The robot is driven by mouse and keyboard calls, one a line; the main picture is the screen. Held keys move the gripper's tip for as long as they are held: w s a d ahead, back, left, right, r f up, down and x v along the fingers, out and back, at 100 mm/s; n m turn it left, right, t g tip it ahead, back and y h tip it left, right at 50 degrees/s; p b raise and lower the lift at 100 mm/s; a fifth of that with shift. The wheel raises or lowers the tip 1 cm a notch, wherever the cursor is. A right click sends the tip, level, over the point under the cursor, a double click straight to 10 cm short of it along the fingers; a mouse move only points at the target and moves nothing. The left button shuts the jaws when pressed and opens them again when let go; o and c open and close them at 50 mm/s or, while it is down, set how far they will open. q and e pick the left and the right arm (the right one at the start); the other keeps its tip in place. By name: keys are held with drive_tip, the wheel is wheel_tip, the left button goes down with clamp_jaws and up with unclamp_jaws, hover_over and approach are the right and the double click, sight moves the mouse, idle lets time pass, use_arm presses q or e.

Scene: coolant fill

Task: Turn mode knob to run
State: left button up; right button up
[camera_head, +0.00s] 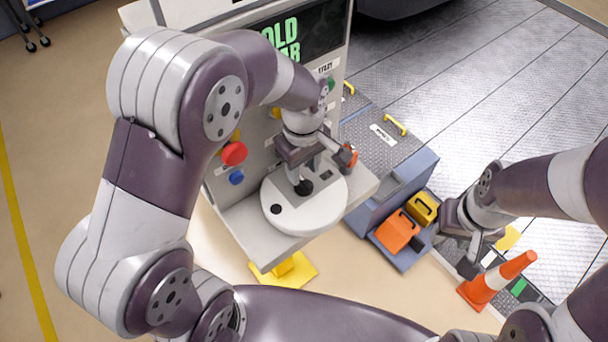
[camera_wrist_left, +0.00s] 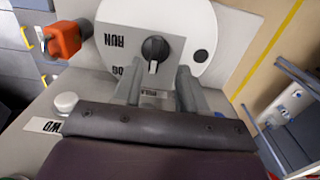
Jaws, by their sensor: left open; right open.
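The black mode knob (camera_head: 304,187) sits on a round white dial plate (camera_head: 322,213) on the machine's ledge. In the left wrist view the knob (camera_wrist_left: 155,48) has a white mark on its lower side, towards a partly hidden label between my fingers. The RUN label (camera_wrist_left: 115,40) is to the knob's left. My left gripper (camera_head: 306,174) is open above the dial; in the wrist view its two fingers (camera_wrist_left: 158,76) stand either side of the space just below the knob, not visibly gripping it. My right gripper (camera_head: 455,251) is open and empty, away from the dial.
An orange-ended part (camera_head: 347,156) sticks up beside the dial. A red button (camera_head: 234,153) and blue button (camera_head: 236,177) are on the panel under the green-lettered screen (camera_head: 300,32).

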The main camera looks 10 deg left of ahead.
sight(304, 181)
use_arm(q)
drive_tip(key=f, duration=0.2)
drive_tip(key=w+f, duration=0.1)
drive_tip(key=f, duration=0.1)
drive_tip(key=shift+w+f, duration=0.15)
drive_tip(key=shift+f, duration=0.25)
drive_tip(key=shift+s, duration=0.4)
drive_tip(key=shift+w+f, duration=0.1)
drive_tip(key=shift+w, duration=0.1)
clamp_jaws()
use_arm(e)
drive_tip(key=shift+w+r, duration=0.15)
drive_tip(key=shift+w, duration=0.35)
